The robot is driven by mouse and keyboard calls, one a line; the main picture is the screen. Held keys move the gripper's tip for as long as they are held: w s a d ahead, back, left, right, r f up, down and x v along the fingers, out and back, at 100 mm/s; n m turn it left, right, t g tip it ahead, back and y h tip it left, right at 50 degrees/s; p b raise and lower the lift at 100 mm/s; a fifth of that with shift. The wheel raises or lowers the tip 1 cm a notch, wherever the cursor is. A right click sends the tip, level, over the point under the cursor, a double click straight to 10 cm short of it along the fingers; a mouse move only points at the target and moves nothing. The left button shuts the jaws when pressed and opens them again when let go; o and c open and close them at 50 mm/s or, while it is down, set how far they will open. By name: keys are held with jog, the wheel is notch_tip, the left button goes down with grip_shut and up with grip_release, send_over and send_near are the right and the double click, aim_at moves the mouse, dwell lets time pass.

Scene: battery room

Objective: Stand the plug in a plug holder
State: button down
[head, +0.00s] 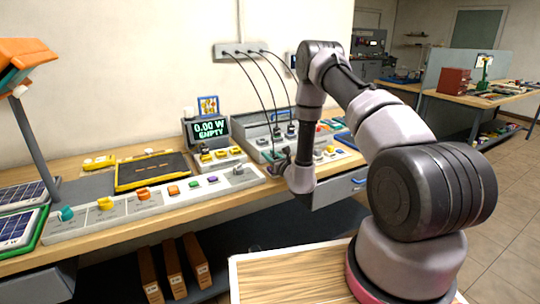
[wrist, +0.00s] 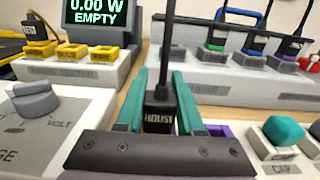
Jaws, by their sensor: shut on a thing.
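A black plug (wrist: 160,112) with pale lettering, seemingly "HOUSE", is between the teal fingers of my gripper (wrist: 158,92) in the wrist view. It is upright, and its black cable rises from its top. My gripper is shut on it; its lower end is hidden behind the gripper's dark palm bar. A grey rack (wrist: 235,82) with several sockets stands just beyond, with dark plugs in some of them. In the head view my gripper (head: 281,167) is low at the bench, in front of the grey rack (head: 262,150), largely hidden by my arm.
A tester with yellow sockets (wrist: 58,72) and a display (wrist: 97,16) reading "0.00 W EMPTY" stands left of the rack. A grey dial box (wrist: 50,125) is close on the left, coloured knobs (wrist: 284,132) close on the right. Cables hang from a wall outlet (head: 240,50).

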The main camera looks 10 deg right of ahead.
jog(key=shift+f, duration=0.35)
jog(key=c, duration=0.8)
grip_release()
jog(key=shift+v, duration=5.5)
jog(key=shift+r, duration=0.1)
